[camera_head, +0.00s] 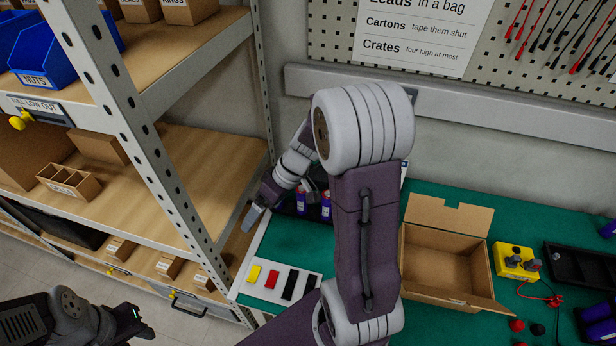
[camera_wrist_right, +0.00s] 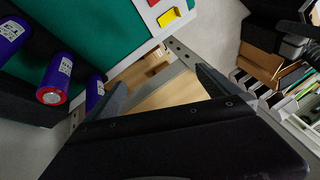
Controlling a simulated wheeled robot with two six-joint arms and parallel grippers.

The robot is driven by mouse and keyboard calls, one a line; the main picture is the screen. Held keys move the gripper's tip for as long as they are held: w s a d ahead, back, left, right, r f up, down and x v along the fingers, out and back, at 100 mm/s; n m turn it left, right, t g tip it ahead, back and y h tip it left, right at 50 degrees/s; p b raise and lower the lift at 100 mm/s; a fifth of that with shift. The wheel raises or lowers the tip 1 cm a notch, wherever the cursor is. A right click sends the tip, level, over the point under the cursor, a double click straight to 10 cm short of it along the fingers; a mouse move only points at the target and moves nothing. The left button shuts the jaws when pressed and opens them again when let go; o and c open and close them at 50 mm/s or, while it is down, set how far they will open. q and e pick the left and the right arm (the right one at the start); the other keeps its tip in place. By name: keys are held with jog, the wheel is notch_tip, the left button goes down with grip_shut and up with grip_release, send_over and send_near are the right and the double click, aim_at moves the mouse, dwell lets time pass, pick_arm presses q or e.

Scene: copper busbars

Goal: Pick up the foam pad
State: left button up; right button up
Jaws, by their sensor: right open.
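I cannot make out a foam pad for certain in either view. My right gripper (camera_head: 254,216) reaches left beside the shelf upright in the head view, next to the left end of the green bench. In the right wrist view its two dark fingers (camera_wrist_right: 165,88) are spread apart, with nothing between them but a shelf board further off. My left arm shows dark at the bottom left of the head view; its left gripper (camera_head: 130,322) is partly seen, and its jaws are unclear.
A white board (camera_head: 262,293) holds yellow, red and black pieces. Purple cylinders (camera_head: 326,208) stand behind it. An open carton (camera_head: 440,262), a yellow box (camera_head: 512,262) and a black tray (camera_head: 580,270) occupy the bench. The shelf upright (camera_head: 150,160) is a close obstacle.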

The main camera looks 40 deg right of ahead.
jog(key=w+d+n+t+y+b, duration=0.1)
jog(key=w+d+t+b, duration=0.35)
jog(key=w+d, duration=0.5)
jog(key=s+d+f+m+t+h+b, duration=0.1)
jog(key=d+t, duration=0.1)
jog(key=d, duration=0.7)
jog(key=s+d+m+t+h, duration=0.1)
jog(key=s+d+t+h, duration=0.15)
jog(key=d, duration=0.65)
send_near(312, 173)
jog(key=w, duration=0.1)
jog(key=w+f+y, duration=0.1)
jog(key=shift+w+d+f, duration=0.1)
jog(key=shift+w+f, duration=0.05)
jog(key=shift+w, duration=0.1)
jog(key=shift+w+a+f, duration=0.25)
jog(key=shift+w, duration=0.35)
jog(key=x, duration=0.5)
jog(key=shift+w+f, duration=0.15)
jog(key=shift+w, duration=0.15)
jog(key=shift+c, duration=0.7)
pick_arm(q)
notch_tip(312, 173, down, 7)
jog(key=shift+s, duration=0.2)
pick_arm(e)
jog(key=shift+a, duration=0.1)
jog(key=c, duration=1)
pick_arm(q)
jog(key=shift+d+r, duration=0.1)
